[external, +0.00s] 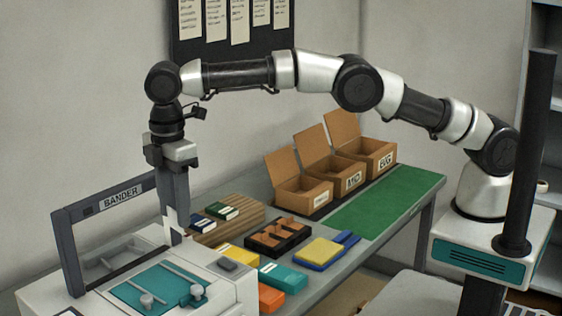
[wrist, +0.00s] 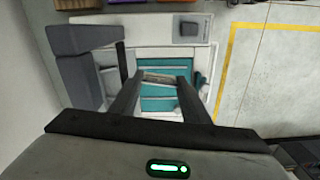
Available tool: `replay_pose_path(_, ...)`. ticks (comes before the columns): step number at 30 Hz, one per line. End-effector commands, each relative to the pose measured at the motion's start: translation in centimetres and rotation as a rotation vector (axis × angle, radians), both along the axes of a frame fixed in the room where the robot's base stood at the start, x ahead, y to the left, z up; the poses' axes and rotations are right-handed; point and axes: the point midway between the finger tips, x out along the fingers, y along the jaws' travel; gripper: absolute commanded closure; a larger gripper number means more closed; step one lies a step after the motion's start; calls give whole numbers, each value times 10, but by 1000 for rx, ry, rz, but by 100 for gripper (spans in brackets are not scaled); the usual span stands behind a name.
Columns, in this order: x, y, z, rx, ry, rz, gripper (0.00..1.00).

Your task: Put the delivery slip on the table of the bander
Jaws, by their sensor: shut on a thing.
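The bander (external: 120,197) stands at the lower left, a pale machine with a dark arch and a label. Its teal table (external: 140,292) carries rails and knobs; the teal surface also shows in the wrist view (wrist: 158,104). My gripper (external: 173,232) points down over the back part of the bander, shut on the delivery slip (external: 171,219). The slip is a small white piece at the fingertips. In the wrist view a thin, pale strip (wrist: 160,78) lies between my fingertips, above the teal table. The exact gap below the slip is hard to tell.
The bander's arch rises close left of my gripper. A yellow box (external: 238,255), a teal box (external: 283,277) and a black tray (external: 278,238) lie right of the machine. Open cartons (external: 303,191) stand farther back. A green mat (external: 385,205) is clear.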

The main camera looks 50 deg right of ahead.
Motion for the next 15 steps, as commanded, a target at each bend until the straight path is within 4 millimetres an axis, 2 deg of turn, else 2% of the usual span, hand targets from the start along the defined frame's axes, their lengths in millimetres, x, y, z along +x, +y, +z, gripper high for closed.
replay_pose_path(1, -7, 14, 0, 2, -1, 45, 78)
replay_pose_path(6, -24, 36, 2, 2, -1, 137, 78)
replay_pose_path(11, -29, 42, -5, 2, 1, 164, 78)
replay_pose_path(15, -30, 41, -31, 0, 3, 165, 78)
